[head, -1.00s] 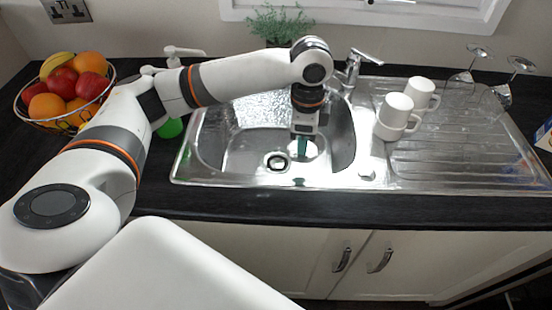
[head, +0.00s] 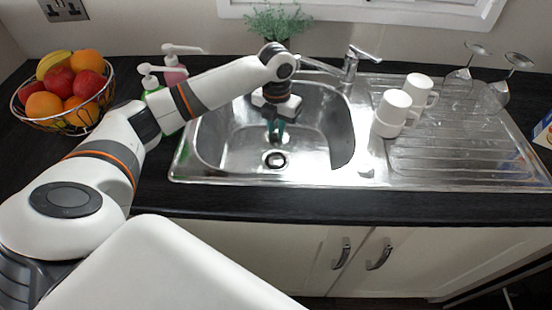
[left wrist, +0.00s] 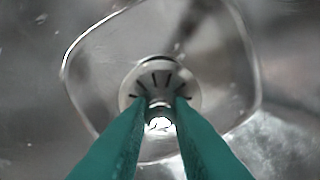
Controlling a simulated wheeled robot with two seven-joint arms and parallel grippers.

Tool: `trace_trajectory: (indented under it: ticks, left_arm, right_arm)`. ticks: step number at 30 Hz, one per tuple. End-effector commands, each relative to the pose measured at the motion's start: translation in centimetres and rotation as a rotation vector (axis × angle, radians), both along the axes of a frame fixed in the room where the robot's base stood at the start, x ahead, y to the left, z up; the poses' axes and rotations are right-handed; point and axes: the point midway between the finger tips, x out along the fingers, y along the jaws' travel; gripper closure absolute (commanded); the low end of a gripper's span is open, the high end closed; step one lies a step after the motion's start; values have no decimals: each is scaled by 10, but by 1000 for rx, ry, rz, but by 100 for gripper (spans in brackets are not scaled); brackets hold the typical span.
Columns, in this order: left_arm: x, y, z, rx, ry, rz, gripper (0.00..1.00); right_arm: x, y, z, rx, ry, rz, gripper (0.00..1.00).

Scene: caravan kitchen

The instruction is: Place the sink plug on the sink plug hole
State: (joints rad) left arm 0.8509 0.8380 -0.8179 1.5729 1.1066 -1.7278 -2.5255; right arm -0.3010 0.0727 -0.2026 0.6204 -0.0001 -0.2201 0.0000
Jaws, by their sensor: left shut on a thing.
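The plug hole (head: 275,160) is a dark ring with a bright middle in the floor of the steel sink (head: 225,150). My left gripper (head: 275,135) points down inside the sink, just behind the plug hole in the head view. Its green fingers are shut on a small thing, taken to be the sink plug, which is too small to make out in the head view. In the left wrist view a round slotted metal disc (left wrist: 160,80) lies centred at the fingertips; I cannot tell surely whether it is the plug or the hole. My right gripper is not in view.
The tap (head: 350,65) stands behind the sink. White mugs (head: 393,112) and upturned glasses (head: 495,95) stand on the drainer at the right. Soap bottles (head: 160,100) stand left of the sink, beside my arm. A fruit basket (head: 65,95) is at the far left.

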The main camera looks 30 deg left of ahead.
Motion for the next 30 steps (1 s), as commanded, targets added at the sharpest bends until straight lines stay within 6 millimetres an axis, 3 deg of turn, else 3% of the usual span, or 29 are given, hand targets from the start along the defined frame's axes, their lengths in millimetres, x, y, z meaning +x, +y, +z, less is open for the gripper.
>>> trace_trajectory:
  ticks: [9, 14, 21, 30]
  left_arm:
    - [-1, 0, -54, 0, 4, -21, 100]
    - [0, 1, -65, 0, 1, -20, 100]
    - [-1, 0, -96, 0, 3, -20, 100]
    - [-1, 1, -100, 1, 1, -20, 100]
  right_arm:
    - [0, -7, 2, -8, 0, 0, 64]
    - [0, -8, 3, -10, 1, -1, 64]
    - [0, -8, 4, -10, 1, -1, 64]
    - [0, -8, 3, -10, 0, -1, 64]
